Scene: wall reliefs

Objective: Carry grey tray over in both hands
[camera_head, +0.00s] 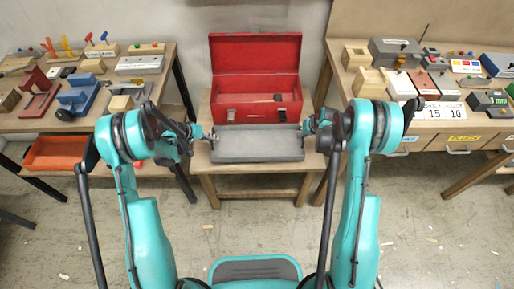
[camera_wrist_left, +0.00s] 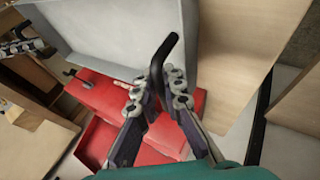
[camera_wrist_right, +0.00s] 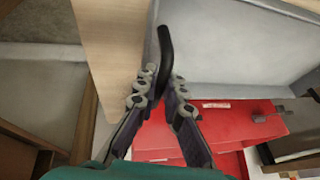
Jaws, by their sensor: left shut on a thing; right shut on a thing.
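The grey tray (camera_head: 258,144) is at the front of the small wooden table, in front of the red toolbox; whether it touches the tabletop is hard to tell. My left gripper (camera_head: 209,136) is shut on the tray's left handle, a dark bar that shows between the fingers (camera_wrist_left: 166,78) in the left wrist view. My right gripper (camera_head: 303,130) is shut on the right handle, seen between the fingers (camera_wrist_right: 160,82) in the right wrist view. The tray's grey wall also shows in the left wrist view (camera_wrist_left: 115,35) and right wrist view (camera_wrist_right: 240,45). The tray looks empty and about level.
The open red toolbox (camera_head: 256,90) stands right behind the tray. A workbench (camera_head: 150,90) with wooden blocks and tools is at left, with an orange bin (camera_head: 58,152) below. Another loaded workbench (camera_head: 430,110) is at right. The floor in front is mostly clear, with small scraps.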

